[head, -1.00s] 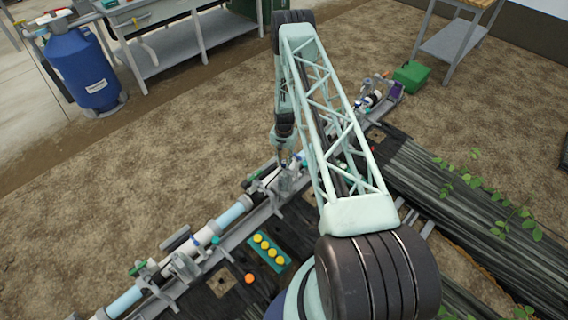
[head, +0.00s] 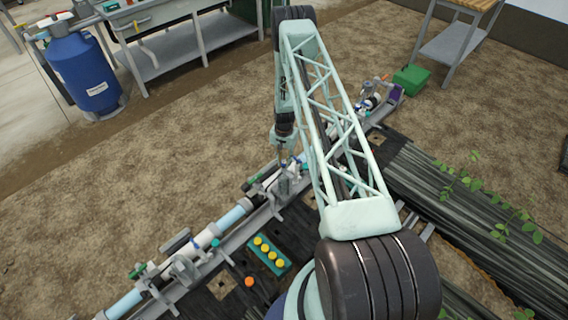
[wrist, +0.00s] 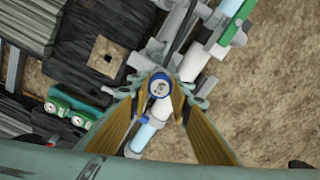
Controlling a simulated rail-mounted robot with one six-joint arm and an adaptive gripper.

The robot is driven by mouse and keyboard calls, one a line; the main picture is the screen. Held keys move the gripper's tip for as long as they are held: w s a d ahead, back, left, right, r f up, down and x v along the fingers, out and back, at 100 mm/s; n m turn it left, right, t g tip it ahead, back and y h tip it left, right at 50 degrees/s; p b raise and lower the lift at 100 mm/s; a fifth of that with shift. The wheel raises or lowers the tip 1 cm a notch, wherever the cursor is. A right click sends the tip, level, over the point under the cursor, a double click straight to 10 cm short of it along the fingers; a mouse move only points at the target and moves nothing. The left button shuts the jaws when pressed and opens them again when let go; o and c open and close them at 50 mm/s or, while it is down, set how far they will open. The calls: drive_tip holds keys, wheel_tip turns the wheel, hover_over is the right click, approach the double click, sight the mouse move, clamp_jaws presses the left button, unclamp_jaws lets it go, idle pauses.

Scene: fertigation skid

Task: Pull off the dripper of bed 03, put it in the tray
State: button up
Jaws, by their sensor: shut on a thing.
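My gripper (wrist: 163,94) reaches down over the pipe line, with its two tan-padded fingers closed in from both sides. Between the fingertips is a small round piece with a blue rim and a pale marked face (wrist: 159,86), which I take for the dripper. The bed number cannot be read. In the head view my gripper (head: 284,152) is over the white and light-blue pipe (head: 232,217); the piece it holds is too small to make out there. Whether the piece is clear of the pipe cannot be told. No container is clearly recognisable as the tray.
A teal block with several yellow round tops (head: 268,254) lies beside the rail, near an orange round piece (head: 249,281). Grey brackets and green-handled valves (wrist: 232,33) crowd the pipe. A green box (head: 411,77) stands at the far end. Bare soil lies beyond the line.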

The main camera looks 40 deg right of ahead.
sight(283, 161)
drive_tip(key=shift+r+p, duration=0.95)
drive_tip(key=shift+r, duration=2.05)
drive_tip(key=shift+w+r, duration=0.1)
drive_tip(key=shift+w+a+r, duration=0.1)
drive_tip(key=shift+a+r, duration=0.05)
drive_tip(key=shift+a, duration=0.05)
drive_tip(key=w+a+r+n, duration=0.3)
drive_tip(key=a+r, duration=0.7)
drive_tip(key=a, duration=0.1)
drive_tip(key=w+a+r+n, duration=0.2)
drive_tip(key=a+r+n, duration=0.1)
drive_tip(key=a+r, duration=0.75)
drive_tip(key=s+a+r+n, duration=0.3)
drive_tip(key=a+r, duration=0.5)
drive_tip(key=a, duration=0.2)
drive_tip(key=s+a+r+n, duration=0.3)
drive_tip(key=a+r, duration=0.5)
drive_tip(key=a, duration=0.3)
drive_tip(key=shift+s+a+r+n, duration=0.25)
drive_tip(key=shift+s+r+n, duration=0.05)
drive_tip(key=shift+r, duration=0.1)
